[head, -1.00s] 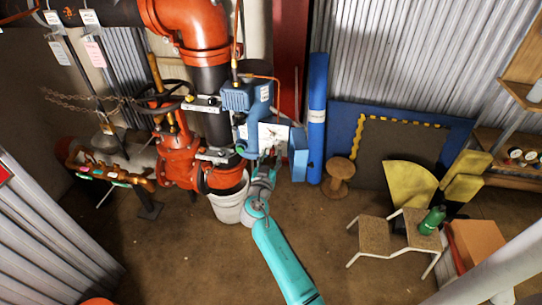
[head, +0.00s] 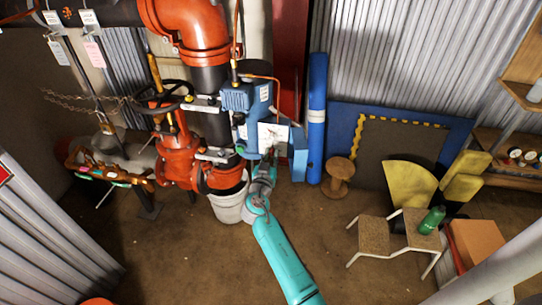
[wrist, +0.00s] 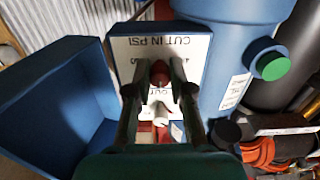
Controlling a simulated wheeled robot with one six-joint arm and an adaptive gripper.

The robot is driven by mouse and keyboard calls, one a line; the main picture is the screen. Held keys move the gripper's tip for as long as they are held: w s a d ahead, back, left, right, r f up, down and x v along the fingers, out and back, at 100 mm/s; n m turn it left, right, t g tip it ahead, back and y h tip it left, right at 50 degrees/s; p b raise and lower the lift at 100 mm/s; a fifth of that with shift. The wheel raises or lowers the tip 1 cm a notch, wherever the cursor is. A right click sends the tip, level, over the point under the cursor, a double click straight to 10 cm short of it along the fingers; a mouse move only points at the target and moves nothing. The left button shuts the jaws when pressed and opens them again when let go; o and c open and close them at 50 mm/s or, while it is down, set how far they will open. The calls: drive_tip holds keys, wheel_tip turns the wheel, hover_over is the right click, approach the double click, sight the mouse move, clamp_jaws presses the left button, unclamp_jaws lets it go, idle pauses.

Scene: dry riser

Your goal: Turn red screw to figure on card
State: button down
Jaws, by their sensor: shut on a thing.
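The red screw (wrist: 160,73) shows as a round red head between the fingertips in the wrist view. My gripper (wrist: 160,82) is shut on it, one finger on each side. Behind it is the white card (wrist: 205,47) with "CUT IN PSI" printed upside down. The fingers cover part of the card, and I cannot read the figures or the screw's setting. In the head view, my gripper (head: 271,155) reaches the white card (head: 270,133) beside the blue pump; the screw is too small to make out there.
An open blue box lid (wrist: 50,110) stands left of the gripper in the wrist view. A blue housing with a green button (wrist: 273,66) is close on the right. In the head view, a white bucket (head: 229,208) stands below the arm, and a wooden spool (head: 339,176) to the right.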

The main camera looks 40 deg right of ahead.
drive_tip(key=n, duration=0.9)
drive_tip(key=shift+n, duration=0.3)
drive_tip(key=n, duration=0.5)
drive_tip(key=shift+n, duration=2.5)
drive_tip(key=c, duration=1)
unclamp_jaws()
